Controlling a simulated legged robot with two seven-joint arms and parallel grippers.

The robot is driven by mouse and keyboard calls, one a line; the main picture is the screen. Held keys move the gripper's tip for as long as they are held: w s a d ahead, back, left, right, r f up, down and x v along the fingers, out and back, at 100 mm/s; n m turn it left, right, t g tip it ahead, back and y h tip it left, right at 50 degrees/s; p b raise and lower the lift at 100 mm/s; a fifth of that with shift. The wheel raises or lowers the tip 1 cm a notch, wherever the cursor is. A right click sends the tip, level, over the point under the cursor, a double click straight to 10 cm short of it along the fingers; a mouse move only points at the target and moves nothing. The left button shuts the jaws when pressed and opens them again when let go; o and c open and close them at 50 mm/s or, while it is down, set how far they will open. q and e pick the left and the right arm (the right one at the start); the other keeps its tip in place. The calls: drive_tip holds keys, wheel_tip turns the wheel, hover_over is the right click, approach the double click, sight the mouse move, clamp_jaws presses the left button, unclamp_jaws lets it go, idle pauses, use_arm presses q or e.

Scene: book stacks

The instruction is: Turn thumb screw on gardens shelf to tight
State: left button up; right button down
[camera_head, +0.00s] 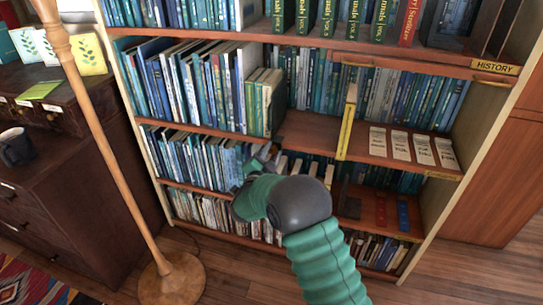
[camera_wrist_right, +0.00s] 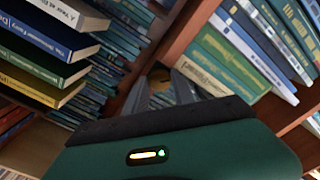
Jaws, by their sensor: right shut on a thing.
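My right gripper (camera_head: 265,160) reaches into the bookcase at the middle upright, level with the shelf below the green books; my own arm partly hides it. In the right wrist view the two grey fingers of my right gripper (camera_wrist_right: 160,84) close together at the wooden shelf edge. A small brass-coloured piece, which looks like the thumb screw (camera_wrist_right: 157,101), shows between them and is mostly hidden. Its turn position cannot be read. My left gripper is not in view.
A yellow strip (camera_head: 347,122) stands upright on the right shelf, beside several pale cards (camera_head: 400,146). A lamp pole (camera_head: 105,150) and dark cabinet (camera_head: 75,180) stand at left.

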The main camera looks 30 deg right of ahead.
drive_tip(key=m+b, duration=0.1)
drive_tip(key=m, duration=0.1)
drive_tip(key=m+b, duration=0.1)
drive_tip(key=m, duration=0.1)
drive_tip(key=shift+f+m, duration=0.3)
drive_tip(key=shift+f, duration=0.1)
drive_tip(key=shift+s+m+b, duration=0.1)
drive_tip(key=shift+m+b, duration=1.65)
drive_tip(key=shift+m, duration=0.45)
drive_tip(key=c, duration=1.1)
unclamp_jaws()
drive_tip(key=shift+r, duration=0.1)
drive_tip(key=shift+r, duration=0.1)
